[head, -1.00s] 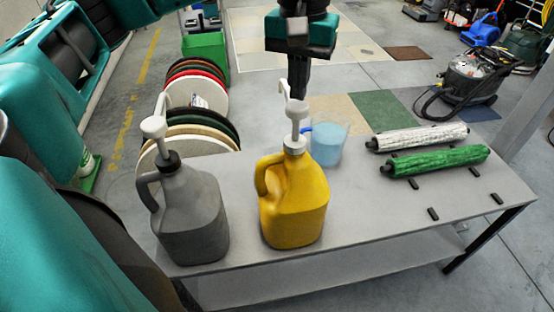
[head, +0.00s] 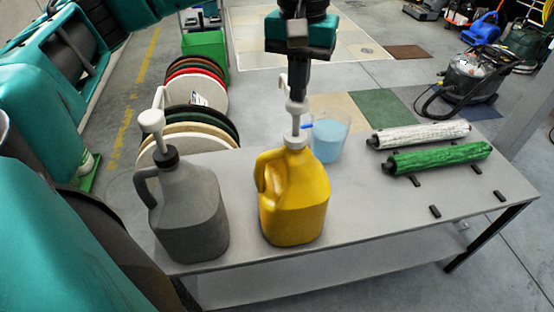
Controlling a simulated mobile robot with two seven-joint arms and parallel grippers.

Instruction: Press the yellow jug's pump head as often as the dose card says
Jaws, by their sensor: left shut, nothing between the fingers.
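The yellow jug (head: 294,205) stands upright near the middle of the grey table (head: 385,215). Its white pump head (head: 296,106) sits on a thin white stem, with the spout pointing up and away. My left gripper (head: 298,94) comes down from the top, shut and empty, with its dark fingers right at the pump head. I cannot tell whether they touch it. A grey jug (head: 190,212) with a similar white pump (head: 151,121) stands to the left. No dose card is readable in this view. My right gripper is out of view.
A clear container of blue liquid (head: 329,142) stands just behind the yellow jug. A white roller (head: 422,135) and a green roller (head: 438,158) lie at the right. Round pads (head: 205,85) stand in a row behind the table. The table's front right is mostly clear.

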